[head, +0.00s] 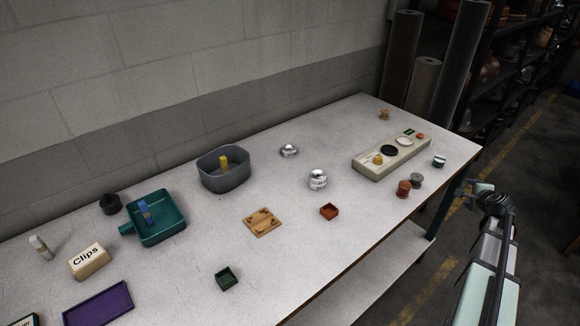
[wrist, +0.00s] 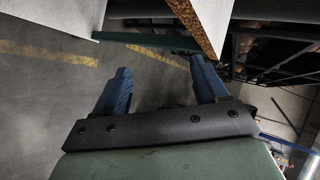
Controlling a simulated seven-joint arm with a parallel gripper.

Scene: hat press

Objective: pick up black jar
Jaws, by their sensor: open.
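A small black jar (head: 110,203) stands upright on the white worktable (head: 290,265), towards its far left by the wall. It is just left of and behind the teal dustpan-like tray (head: 180,218). My gripper (wrist: 160,72) is open and empty in the wrist view, with its two blue fingers apart over the floor and the table's edge beyond. In the head view my arm is off the table's right end, far from the jar. The jar does not show in the wrist view.
A grey tub (head: 238,180) with a yellow item, a "Clips" block (head: 90,261), a purple tray (head: 98,304) and a wooden piece (head: 262,222) stand on the table. A beige control panel (head: 370,170) is at the right.

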